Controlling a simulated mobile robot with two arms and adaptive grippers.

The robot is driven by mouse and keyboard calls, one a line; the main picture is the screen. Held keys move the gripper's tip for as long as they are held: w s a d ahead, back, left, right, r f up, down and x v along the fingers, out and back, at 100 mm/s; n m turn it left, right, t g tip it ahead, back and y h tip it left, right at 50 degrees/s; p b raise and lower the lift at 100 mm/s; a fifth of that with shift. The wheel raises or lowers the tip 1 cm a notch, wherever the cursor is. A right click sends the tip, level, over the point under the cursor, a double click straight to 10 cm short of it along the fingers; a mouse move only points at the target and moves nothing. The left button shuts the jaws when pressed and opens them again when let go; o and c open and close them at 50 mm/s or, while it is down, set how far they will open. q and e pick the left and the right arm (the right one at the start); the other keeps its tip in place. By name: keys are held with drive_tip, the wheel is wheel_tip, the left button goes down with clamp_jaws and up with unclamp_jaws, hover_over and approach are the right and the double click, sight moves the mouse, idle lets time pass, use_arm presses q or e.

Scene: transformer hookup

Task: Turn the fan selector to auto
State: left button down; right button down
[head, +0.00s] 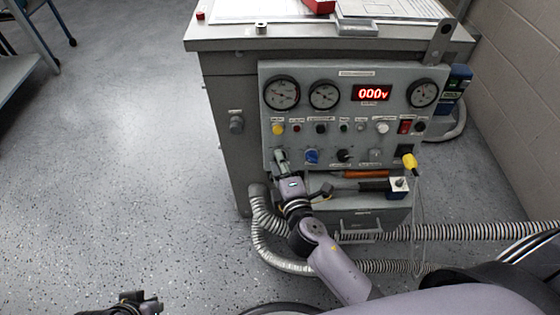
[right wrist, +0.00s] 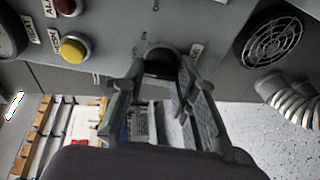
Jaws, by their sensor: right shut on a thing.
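The grey control panel (head: 350,100) stands on the front of a grey cabinet, with gauges, buttons and knobs. My right gripper (head: 280,158) is at the left end of its lower knob row and hides the control there. In the right wrist view, my right gripper (right wrist: 160,80) is shut on a black selector knob (right wrist: 160,62), one finger on each side. This appears to be the fan selector; small labels around it are too blurred to read, and its pointer direction is unclear. My left gripper (head: 138,303) shows in part at the bottom left, away from the panel; its jaw state is unclear.
A blue knob (head: 312,156) and a black knob (head: 344,156) sit to the right of my gripper. A yellow button (right wrist: 73,48) is near it in the wrist view. A tool tray (head: 345,198) and grey hoses (head: 450,231) lie below. Floor at left is clear.

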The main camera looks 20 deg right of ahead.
idle(0.4)
drive_tip(key=c, duration=1.3)
unclamp_jaws()
drive_tip(key=s, duration=0.4)
drive_tip(key=s+r, duration=0.1)
drive_tip(key=s, duration=0.3)
drive_tip(key=s+r, duration=0.1)
drive_tip(key=s, duration=0.3)
drive_tip(key=shift+a, duration=0.25)
drive_tip(key=shift+w, duration=0.1)
